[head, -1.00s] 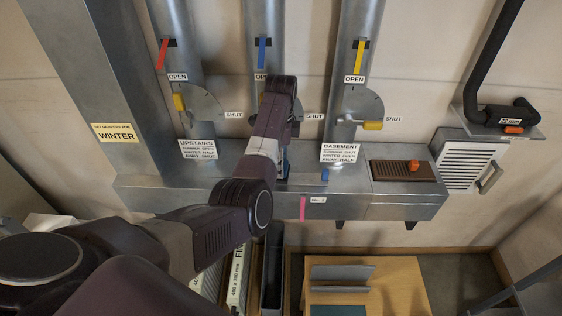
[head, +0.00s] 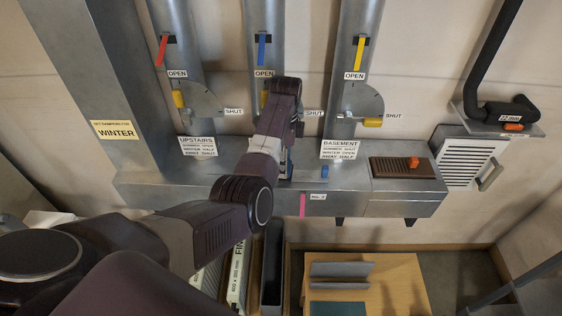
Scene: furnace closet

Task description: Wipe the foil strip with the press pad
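My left arm reaches over the grey metal duct. Its gripper (head: 287,166) is at the duct top below the middle pipe, mostly hidden behind my own wrist. I cannot tell whether it is open or shut, or whether it holds the press pad. A flat, pale metallic strip (head: 308,180) shows on the duct top just right of the gripper; it may be the foil strip. A small blue block (head: 325,171) stands at the strip's right end. No press pad can be made out for certain. My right gripper is not in view.
Three pipes with damper levers rise behind the duct; the basement handle (head: 372,122) is yellow. A brown grille (head: 402,169) with an orange knob lies on the duct at right. A pink tag (head: 302,205) hangs in front. A wooden table (head: 395,285) stands below.

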